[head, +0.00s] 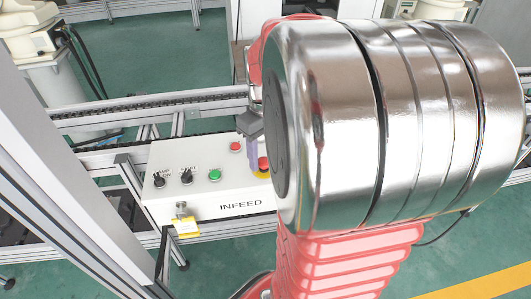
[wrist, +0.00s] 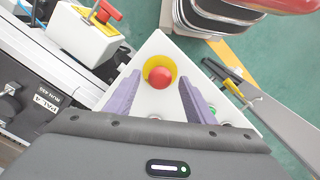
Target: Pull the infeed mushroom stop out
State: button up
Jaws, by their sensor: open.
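The infeed mushroom stop (head: 263,163) is a red button on a yellow ring at the right end of the white INFEED box (head: 225,193), partly hidden by my arm in the head view. In the wrist view, the mushroom stop (wrist: 159,76) lies between the two purple fingers of my gripper (wrist: 160,84). The fingers are open, with a gap showing on each side of the red cap. In the head view, my gripper (head: 254,165) is right at the button; only one purple finger shows clearly. I cannot tell the fingertips' depth against the cap.
The box also carries two black selector knobs (head: 186,177), a green button (head: 215,175), a small red button (head: 235,146) and a yellow tag (head: 186,226) on the front. A conveyor rail (head: 150,106) runs behind. A pale frame post (head: 85,130) stands left.

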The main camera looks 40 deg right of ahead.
aim_at(261, 159)
jog(key=shift+r, duration=0.1)
notch_tip(261, 159, up, 14)
jog(key=shift+f, duration=0.25)
dwell(1.0)
jog(key=s+a+f+t, duration=0.2)
jog(key=a+f, duration=0.1)
jog(key=a, duration=0.8)
jog(key=s+a+f+t, duration=0.2)
jog(key=a+f+t, duration=0.1)
jog(key=a, duration=0.9)
jog(key=shift+s+f+t, duration=0.2)
jog(key=shift+f+t, duration=0.1)
jog(key=shift+f, duration=0.1)
